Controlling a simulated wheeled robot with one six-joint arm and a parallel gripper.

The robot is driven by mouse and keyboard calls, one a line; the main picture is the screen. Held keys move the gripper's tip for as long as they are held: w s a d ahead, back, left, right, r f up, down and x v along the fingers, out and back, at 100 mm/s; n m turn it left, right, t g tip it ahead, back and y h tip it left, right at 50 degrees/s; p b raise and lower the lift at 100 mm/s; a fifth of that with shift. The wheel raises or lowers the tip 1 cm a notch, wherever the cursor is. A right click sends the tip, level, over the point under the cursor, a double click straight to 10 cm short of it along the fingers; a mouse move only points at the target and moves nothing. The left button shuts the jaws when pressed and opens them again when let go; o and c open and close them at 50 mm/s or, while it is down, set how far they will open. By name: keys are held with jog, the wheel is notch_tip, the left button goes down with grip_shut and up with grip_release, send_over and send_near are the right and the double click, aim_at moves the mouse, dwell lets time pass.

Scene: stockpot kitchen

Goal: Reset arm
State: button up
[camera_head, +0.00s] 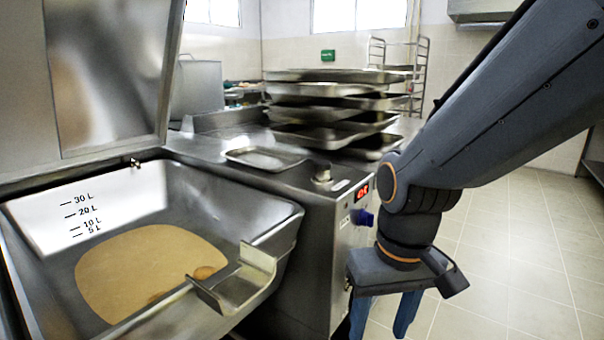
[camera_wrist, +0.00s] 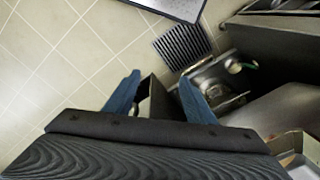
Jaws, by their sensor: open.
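My gripper (camera_head: 384,318) hangs from my arm at the right of the head view, pointing down, in front of the steel cooker's control panel. Its two blue fingers are apart with nothing seen between them. The fingertips run close to the bottom edge of that view. In the wrist view my gripper (camera_wrist: 158,90) also shows with its fingers spread, over the tiled floor and beside steel equipment.
A large tilting pan (camera_head: 265,215) with brown liquid and an open lid (camera_head: 108,75) stands at the left. Stacked steel trays (camera_head: 320,115) and a single tray (camera_head: 265,158) rest on the counter. Floor (camera_head: 500,260) at the right is clear. A floor drain grate (camera_wrist: 182,45) shows.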

jog(key=s+d+r+m+p, duration=0.2)
jog(key=d+r+p, duration=0.5)
jog(key=p, duration=0.9)
notch_tip(320, 180, up, 3)
jog(key=shift+s+r+g+h, duration=0.1)
jog(key=shift+s+g+h, duration=0.2)
jog(key=shift+s, duration=0.1)
dwell(0.5)
